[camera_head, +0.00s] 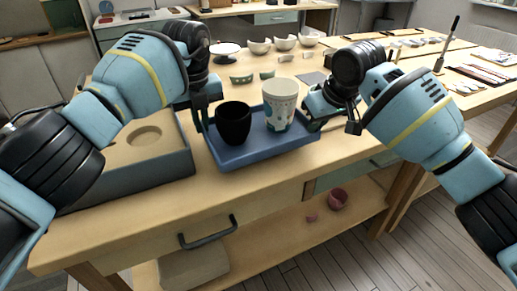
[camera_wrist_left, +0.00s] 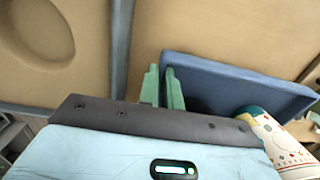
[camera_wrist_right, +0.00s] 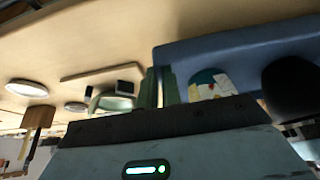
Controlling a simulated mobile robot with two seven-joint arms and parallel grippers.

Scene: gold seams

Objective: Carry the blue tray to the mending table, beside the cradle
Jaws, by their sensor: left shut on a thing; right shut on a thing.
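The blue tray (camera_head: 262,150) is at the front edge of the wooden table (camera_head: 240,195); I cannot tell whether it touches the top. A black cup (camera_head: 233,124) and a white-and-green patterned cup (camera_head: 280,101) stand upright in it. My left gripper (camera_head: 202,122) is shut on the tray's left side; in the left wrist view its green fingers (camera_wrist_left: 163,86) meet the tray's edge (camera_wrist_left: 230,82). My right gripper (camera_head: 316,116) is shut on the right side; its fingers (camera_wrist_right: 160,88) meet the tray (camera_wrist_right: 230,48) in the right wrist view. Fingertip contact is partly hidden.
A grey box (camera_head: 180,166) with a tan top and a round hollow stands just left of the tray; I cannot tell whether it is the cradle. White bowls (camera_head: 284,42) and green pieces (camera_head: 241,77) lie behind. Another table (camera_head: 490,98) with tools stands at right.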

